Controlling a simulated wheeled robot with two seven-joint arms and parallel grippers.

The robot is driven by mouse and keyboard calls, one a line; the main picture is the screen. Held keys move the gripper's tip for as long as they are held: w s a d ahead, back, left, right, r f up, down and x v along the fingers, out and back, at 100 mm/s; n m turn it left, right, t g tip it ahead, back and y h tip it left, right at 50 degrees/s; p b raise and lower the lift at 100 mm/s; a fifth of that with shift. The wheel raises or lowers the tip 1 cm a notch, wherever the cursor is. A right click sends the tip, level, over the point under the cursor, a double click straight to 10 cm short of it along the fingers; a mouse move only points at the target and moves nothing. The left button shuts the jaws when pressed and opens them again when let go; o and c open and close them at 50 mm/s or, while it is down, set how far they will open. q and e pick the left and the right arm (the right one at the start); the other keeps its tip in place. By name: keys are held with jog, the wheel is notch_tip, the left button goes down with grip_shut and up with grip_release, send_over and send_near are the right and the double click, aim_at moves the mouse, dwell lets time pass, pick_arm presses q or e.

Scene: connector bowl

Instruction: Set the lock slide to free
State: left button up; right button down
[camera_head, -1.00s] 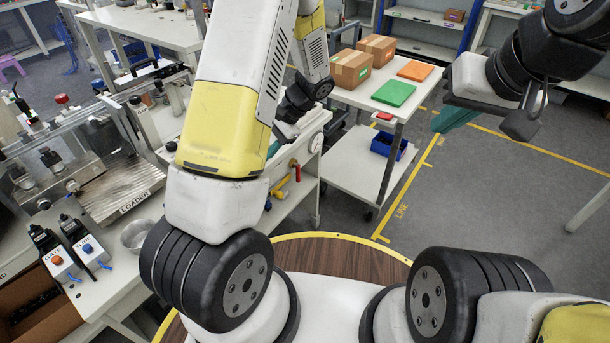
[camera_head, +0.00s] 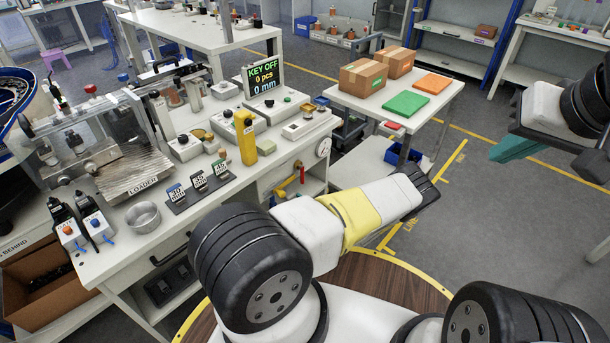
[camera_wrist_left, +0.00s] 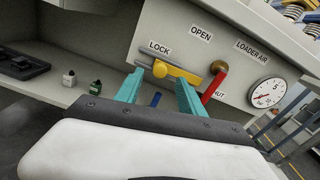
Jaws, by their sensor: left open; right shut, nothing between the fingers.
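The lock slide, a yellow bar with a round knob (camera_wrist_left: 175,72), sits on the grey bench panel below the LOCK label in the left wrist view. Its right end lies close to a red lever (camera_wrist_left: 213,88) with a brass fitting. The yellow and red parts show small in the head view (camera_head: 290,182). My left gripper (camera_wrist_left: 159,82) is open, its teal fingers on either side of the slide's knob in the picture; contact is not clear. In the head view my left gripper is hidden behind its arm. My right gripper (camera_head: 517,147) is shut and empty at the right.
A pressure gauge (camera_wrist_left: 266,92) is to the right on the panel, by the LOADER AIR label. Two small bottles stand on the shelf at left. The bench top (camera_head: 150,250) holds a metal bowl (camera_head: 143,215) and several devices. A white cart (camera_head: 345,95) carries boxes.

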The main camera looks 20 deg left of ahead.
aim_at(283, 195)
pick_arm(q)
jog(key=shift+m+t, duration=0.3)
jog(key=shift+t, duration=0.1)
jog(key=x, duration=0.5)
jog(key=f+x, duration=0.1)
jog(key=x, duration=0.1)
jog(key=shift+w+a, duration=0.15)
jog(key=shift+a, duration=0.1)
grip_shut()
dwell(0.9)
